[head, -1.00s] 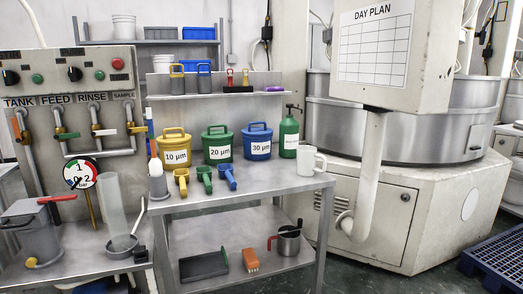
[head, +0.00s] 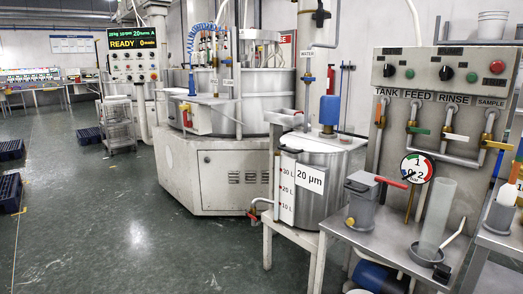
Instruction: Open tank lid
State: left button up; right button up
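The tank (head: 335,195) is a grey metal vessel on a white stand, right of the middle in the head view. It carries a "20 µm" label (head: 310,178) and a litre scale on its front. A dark handle shows at the lid's front left edge, and a blue cylinder (head: 329,110) stands up above the lid. A small tap with a red handle (head: 253,216) sits low on the tank's left. Neither of my grippers is in view.
A metal bench (head: 395,240) with a grey box, red lever and clear cylinder stands right of the tank, below the valve panel (head: 445,80). A large machine (head: 225,170) is behind on the left. Green floor (head: 120,220) is free at the left front.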

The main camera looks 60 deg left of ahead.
aim_at(302, 145)
jog(key=u, duration=1.55)
